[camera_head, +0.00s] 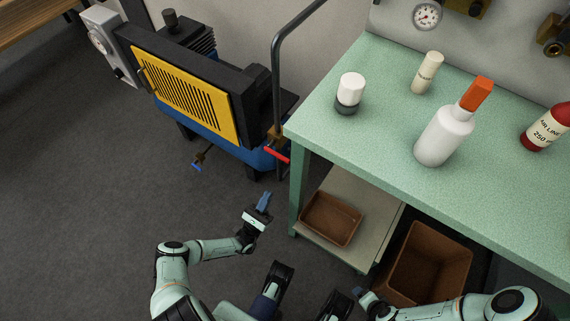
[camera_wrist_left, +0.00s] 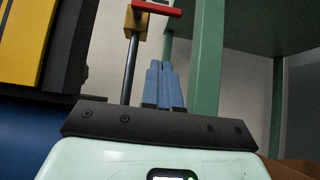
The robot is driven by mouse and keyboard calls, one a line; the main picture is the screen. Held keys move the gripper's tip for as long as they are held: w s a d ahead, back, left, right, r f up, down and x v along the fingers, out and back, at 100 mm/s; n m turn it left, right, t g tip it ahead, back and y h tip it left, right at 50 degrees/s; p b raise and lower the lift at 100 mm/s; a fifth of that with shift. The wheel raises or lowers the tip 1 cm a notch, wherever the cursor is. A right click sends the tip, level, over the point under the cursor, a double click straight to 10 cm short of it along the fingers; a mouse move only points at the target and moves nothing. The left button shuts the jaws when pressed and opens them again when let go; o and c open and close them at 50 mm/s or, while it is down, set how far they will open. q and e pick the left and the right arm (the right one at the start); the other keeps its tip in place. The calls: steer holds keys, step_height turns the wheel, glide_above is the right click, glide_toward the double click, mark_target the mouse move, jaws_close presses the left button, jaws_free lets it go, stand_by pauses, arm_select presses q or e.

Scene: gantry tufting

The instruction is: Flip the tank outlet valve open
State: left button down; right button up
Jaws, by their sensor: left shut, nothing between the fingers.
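A valve with a red lever (camera_head: 276,154) and a brass body (camera_head: 275,133) sits on the pipe by the right end of the compressor's blue tank (camera_head: 258,158). In the left wrist view the red lever (camera_wrist_left: 157,7) lies across the top, above the brass body (camera_wrist_left: 136,20). A second, smaller valve with a blue handle (camera_head: 197,167) sticks out low at the tank's front. My left gripper (camera_head: 264,197) is shut and empty, apart from and below the red lever; its blue fingers also show in the left wrist view (camera_wrist_left: 163,75). My right gripper (camera_head: 362,293) is low near the brown bin; its jaws are unclear.
A green workbench (camera_head: 378,75) stands right of the valve, its leg (camera_head: 297,195) close to my left gripper. It carries bottles, including a white one with an orange cap (camera_head: 445,135). A brown tray (camera_head: 332,219) and a brown bin (camera_head: 428,262) are below. Floor at left is clear.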

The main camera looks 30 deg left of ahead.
arm_select(q)
steer(key=shift+s+a+y, duration=0.1)
steer(key=shift+a+y, duration=0.1)
steer(key=shift+y, duration=0.1)
steer(key=s+r+p+x, duration=0.1)
steer(key=s+r+x, duration=0.1)
steer(key=x, duration=1)
steer(key=shift+w+r, duration=0.25)
steer(key=shift+r, duration=0.1)
arm_select(e)
steer(key=shift+s+a+r+g, duration=0.2)
steer(key=shift+s+a+r, duration=0.15)
steer(key=shift+s, duration=0.2)
steer(key=shift+s+a+r+g, duration=0.2)
steer(key=shift+s+r, duration=0.2)
steer(key=shift+s, duration=0.15)
steer(key=shift+d, duration=0.1)
